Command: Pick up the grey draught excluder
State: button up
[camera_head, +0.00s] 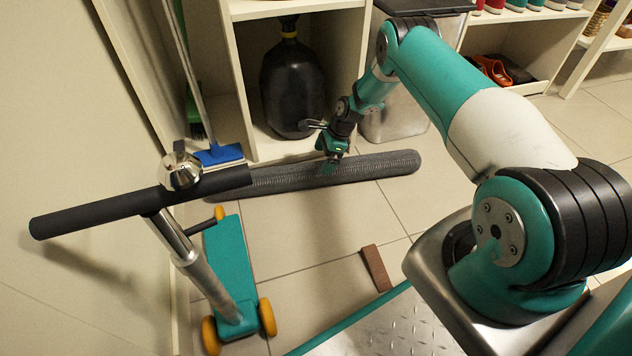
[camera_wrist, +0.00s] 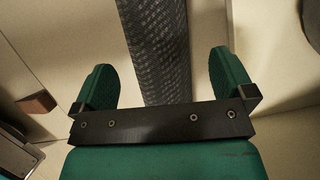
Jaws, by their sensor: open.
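The grey draught excluder (camera_head: 385,164) is a long dark grey roll lying on the tiled floor along the front of the cubbies. Its left part passes behind the scooter's handlebar. My gripper (camera_head: 330,160) is above its middle, pointing down. In the wrist view the draught excluder (camera_wrist: 160,50) runs up the picture between my two green fingers, and my gripper (camera_wrist: 162,85) is open with a gap on each side of it. I cannot tell how far down the fingers reach beside it.
A teal scooter (camera_head: 230,265) with yellow wheels stands at the left. A dark bottle-shaped thing (camera_head: 291,90) stands in the cubby (camera_head: 238,75). A metal bin (camera_head: 395,120) is behind. A brown block (camera_head: 376,268) lies on open floor.

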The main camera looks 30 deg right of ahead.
aim_at(318, 166)
jog(key=b+x, duration=0.5)
jog(key=x, duration=0.1)
jog(key=shift+a+f, duration=0.2)
jog(key=shift+r, duration=0.1)
jog(key=c, duration=1.3)
jog(key=shift+r, duration=0.1)
jog(key=shift+c, duration=1.4)
